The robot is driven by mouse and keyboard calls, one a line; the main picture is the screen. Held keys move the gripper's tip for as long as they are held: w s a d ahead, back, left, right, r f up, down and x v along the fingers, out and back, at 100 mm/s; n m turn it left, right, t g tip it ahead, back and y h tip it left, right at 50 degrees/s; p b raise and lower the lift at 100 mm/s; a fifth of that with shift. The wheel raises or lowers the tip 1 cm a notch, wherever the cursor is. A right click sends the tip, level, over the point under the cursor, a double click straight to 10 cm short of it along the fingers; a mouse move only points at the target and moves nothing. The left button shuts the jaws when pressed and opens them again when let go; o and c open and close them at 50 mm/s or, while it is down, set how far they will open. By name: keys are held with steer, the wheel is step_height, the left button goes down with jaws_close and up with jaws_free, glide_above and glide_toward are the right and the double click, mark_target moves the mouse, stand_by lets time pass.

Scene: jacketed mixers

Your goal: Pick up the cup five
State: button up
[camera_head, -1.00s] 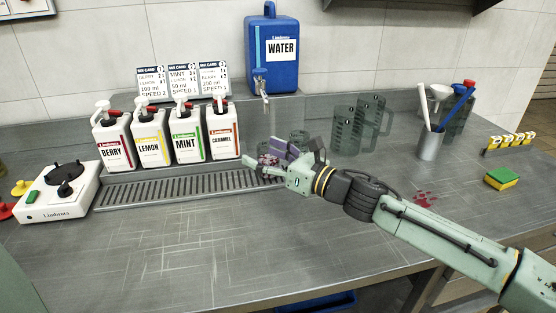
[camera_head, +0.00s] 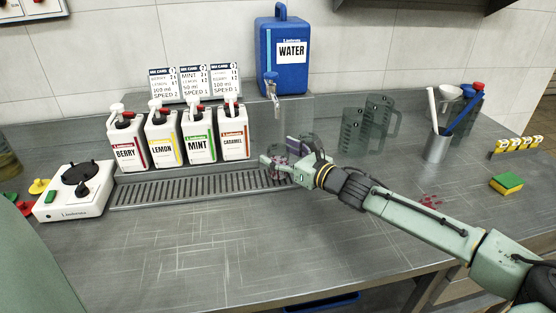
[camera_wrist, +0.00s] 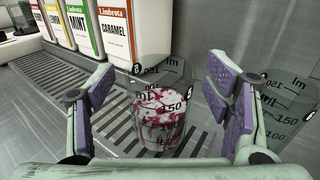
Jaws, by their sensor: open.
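A clear measuring cup (camera_wrist: 160,118) with red and white contents stands on the slotted drip tray in the wrist view. Its printed marks include 150; I cannot read a five on it. My gripper (camera_wrist: 162,98) is open, with one purple-padded finger on each side of the cup and visible gaps between. In the head view my gripper (camera_head: 286,163) is low over the right end of the tray and partly hides the cup. A second clear cup (camera_wrist: 288,118) stands just right, behind the right finger.
Syrup bottles (camera_head: 187,135) line the drip tray (camera_head: 190,188) to the left. A blue water tank (camera_head: 283,58) stands behind. Clear pitchers (camera_head: 367,130) and a utensil holder (camera_head: 437,148) are to the right. The front counter is mostly clear.

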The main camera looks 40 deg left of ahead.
steer(key=shift+a+f, duration=0.1)
steer(key=shift+a, duration=0.4)
steer(key=c, duration=1.5)
steer(key=shift+o, duration=0.2)
steer(key=shift+d+b, duration=0.15)
steer(key=shift+b, duration=0.2)
